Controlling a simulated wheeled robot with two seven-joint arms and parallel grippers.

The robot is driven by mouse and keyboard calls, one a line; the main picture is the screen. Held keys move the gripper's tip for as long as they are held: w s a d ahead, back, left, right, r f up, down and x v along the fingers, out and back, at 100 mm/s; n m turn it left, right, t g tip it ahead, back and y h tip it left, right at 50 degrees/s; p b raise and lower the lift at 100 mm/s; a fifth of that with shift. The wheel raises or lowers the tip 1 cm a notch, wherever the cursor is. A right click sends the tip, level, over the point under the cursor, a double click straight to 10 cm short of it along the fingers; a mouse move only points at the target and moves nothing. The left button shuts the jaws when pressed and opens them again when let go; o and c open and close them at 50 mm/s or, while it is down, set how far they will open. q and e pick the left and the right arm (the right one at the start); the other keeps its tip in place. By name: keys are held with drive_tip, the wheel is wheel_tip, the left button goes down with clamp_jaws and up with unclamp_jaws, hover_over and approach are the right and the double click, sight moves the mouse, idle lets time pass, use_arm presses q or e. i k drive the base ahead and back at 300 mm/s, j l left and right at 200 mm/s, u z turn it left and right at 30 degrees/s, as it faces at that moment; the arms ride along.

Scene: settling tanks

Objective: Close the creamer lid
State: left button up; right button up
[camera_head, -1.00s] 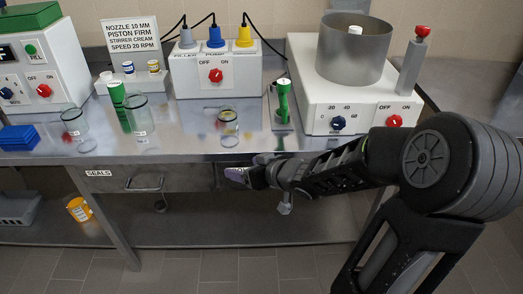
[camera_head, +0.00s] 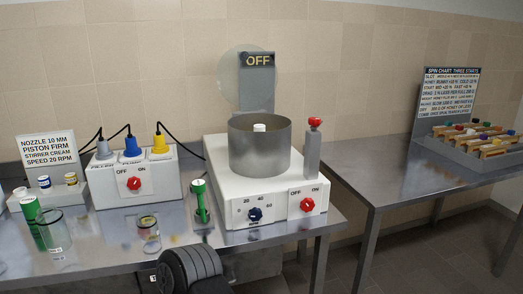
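The creamer (camera_head: 225,200) is a white box with a grey open-topped drum (camera_head: 259,150) on it, a white hub showing inside. A round translucent disc (camera_head: 232,80), apparently its lid, stands raised upright behind the drum, beside a grey post with an OFF sign (camera_head: 258,60). The drum's top is uncovered. The front has a blue dial (camera_head: 255,214) and a red OFF/ON knob (camera_head: 307,204). A grey post with a red top (camera_head: 315,122) stands at the right. Neither gripper is in view; only a dark part of my arm shows at the bottom.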

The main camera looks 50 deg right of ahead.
sight(244, 56)
drive_tip(key=i, duration=0.5)
drive_tip(key=z, duration=2.05)
